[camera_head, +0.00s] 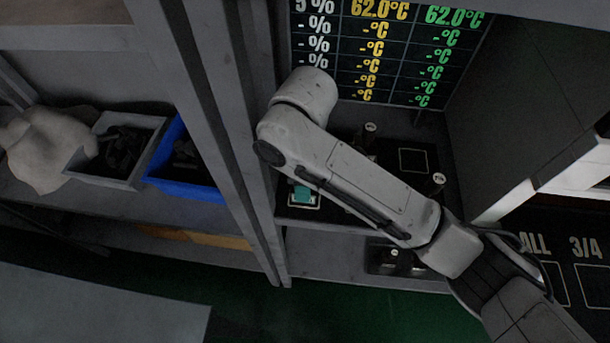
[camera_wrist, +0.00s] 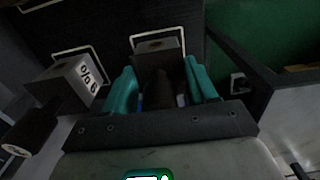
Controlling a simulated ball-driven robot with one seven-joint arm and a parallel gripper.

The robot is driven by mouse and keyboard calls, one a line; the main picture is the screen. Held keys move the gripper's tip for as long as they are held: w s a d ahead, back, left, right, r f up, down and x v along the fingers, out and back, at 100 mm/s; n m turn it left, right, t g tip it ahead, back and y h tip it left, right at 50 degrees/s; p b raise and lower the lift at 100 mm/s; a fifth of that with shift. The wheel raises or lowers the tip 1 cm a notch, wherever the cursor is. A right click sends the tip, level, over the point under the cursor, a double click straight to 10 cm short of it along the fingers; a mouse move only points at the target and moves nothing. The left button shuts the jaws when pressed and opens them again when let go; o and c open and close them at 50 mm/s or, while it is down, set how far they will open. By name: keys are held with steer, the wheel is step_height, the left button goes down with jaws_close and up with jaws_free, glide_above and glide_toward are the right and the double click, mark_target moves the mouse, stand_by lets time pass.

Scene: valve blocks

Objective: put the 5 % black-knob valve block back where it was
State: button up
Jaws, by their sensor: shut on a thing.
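My gripper (camera_wrist: 161,88) has teal fingers closed on a dark knob (camera_wrist: 160,88) in the wrist view. The knob belongs to a grey valve block (camera_wrist: 158,46) that sits at a white outlined square on a dark surface. No number shows on this block. To its left is another grey block (camera_wrist: 70,84) with a "%" label, its digit unclear, and a black knob (camera_wrist: 32,131). In the head view, a teal part of my gripper (camera_head: 302,193) shows at the shelf's left, by a white outline. The held block is hidden there by my arm.
A display (camera_head: 385,50) reads 5 % and 62.0 °C in its top row. Small blocks stand on the shelf at the back (camera_head: 370,128) and right (camera_head: 438,179), beside an empty outlined square (camera_head: 413,161). A post (camera_head: 225,130) separates the shelf from a blue bin (camera_head: 190,187).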

steer(key=shift+f, duration=0.15)
steer(key=o, duration=1.4)
steer(key=shift+c, duration=0.2)
step_height(320, 180, up, 12)
steer(key=shift+r+p, duration=0.15)
steer(key=shift+p, duration=1)
